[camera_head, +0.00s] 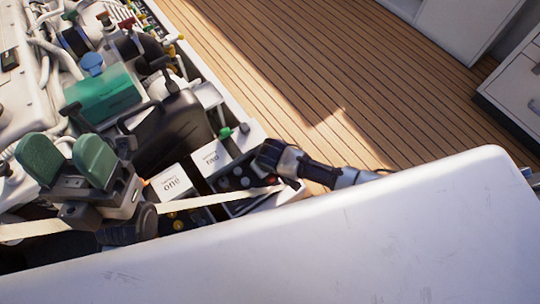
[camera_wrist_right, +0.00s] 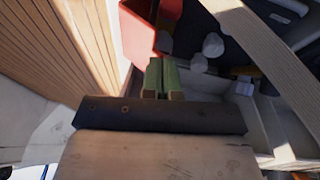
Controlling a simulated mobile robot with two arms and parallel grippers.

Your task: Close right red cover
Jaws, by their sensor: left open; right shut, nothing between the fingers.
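In the right wrist view a red cover (camera_wrist_right: 137,35) stands raised at the top, just ahead and left of my right gripper (camera_wrist_right: 162,78). The green fingers of that gripper are shut with nothing between them. The fingertips are close to the cover's lower edge; I cannot tell whether they touch. In the head view my right arm (camera_head: 310,168) reaches in from the right above the engine bay's edge, and its fingers are hidden. Only a small reddish patch shows below it, too small to identify surely. My left gripper (camera_head: 68,160) is open and empty, with green finger pads.
White boxes marked "one" (camera_head: 171,184) and "two" (camera_head: 211,158) sit left of my right arm. A pale strap (camera_head: 215,199) crosses the bay. A black case (camera_head: 172,132) and a green box (camera_head: 104,95) stand behind. A large white panel (camera_head: 400,240) fills the front.

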